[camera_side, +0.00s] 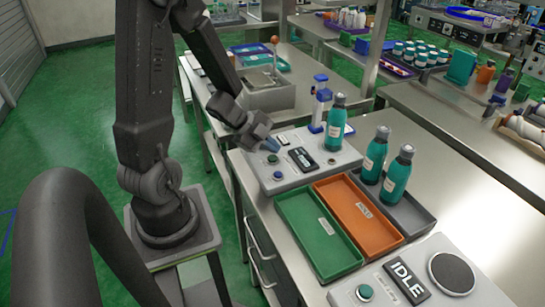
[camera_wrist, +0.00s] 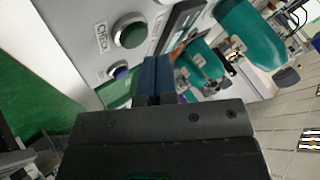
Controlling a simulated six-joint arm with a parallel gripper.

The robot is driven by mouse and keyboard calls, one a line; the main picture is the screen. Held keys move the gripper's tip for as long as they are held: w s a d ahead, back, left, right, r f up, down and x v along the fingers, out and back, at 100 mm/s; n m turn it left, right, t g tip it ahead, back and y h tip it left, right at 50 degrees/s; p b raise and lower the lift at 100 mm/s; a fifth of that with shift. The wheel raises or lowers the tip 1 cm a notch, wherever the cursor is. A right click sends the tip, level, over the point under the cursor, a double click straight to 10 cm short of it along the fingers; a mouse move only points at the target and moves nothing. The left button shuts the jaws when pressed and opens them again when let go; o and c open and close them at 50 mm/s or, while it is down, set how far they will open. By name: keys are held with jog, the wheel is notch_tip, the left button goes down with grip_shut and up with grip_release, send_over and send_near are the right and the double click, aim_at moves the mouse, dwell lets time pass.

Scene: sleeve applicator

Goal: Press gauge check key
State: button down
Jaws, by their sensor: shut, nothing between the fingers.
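The gauge box (camera_side: 318,172) is a pale grey panel on the bench with a dark display (camera_side: 304,159). On its near left side are a green round key (camera_side: 272,158) and a smaller blue key (camera_side: 278,175). In the wrist view, the green key (camera_wrist: 130,33) sits beside a CHECK label (camera_wrist: 101,38), and the blue key (camera_wrist: 120,73) is nearby. My gripper (camera_side: 272,146) is shut and empty, its blue fingers just above the box near the green key. In the wrist view the fingertips (camera_wrist: 156,62) appear right of the keys; contact cannot be told.
A teal bottle (camera_side: 336,122) stands on the gauge box. Two more bottles (camera_side: 397,176) stand in a grey tray (camera_side: 418,213). Green (camera_side: 302,228) and orange (camera_side: 350,203) trays lie in front. An IDLE panel (camera_side: 430,285) is at lower right. A blue-white device (camera_side: 319,105) stands behind.

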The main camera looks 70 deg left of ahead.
aim_at(272, 158)
jog(key=shift+f, duration=0.1)
dwell(0.4)
jog(key=shift+f, duration=0.35)
jog(key=shift+f, duration=0.4)
dwell(0.6)
jog(key=shift+r, duration=0.85)
jog(key=shift+r, duration=2.5)
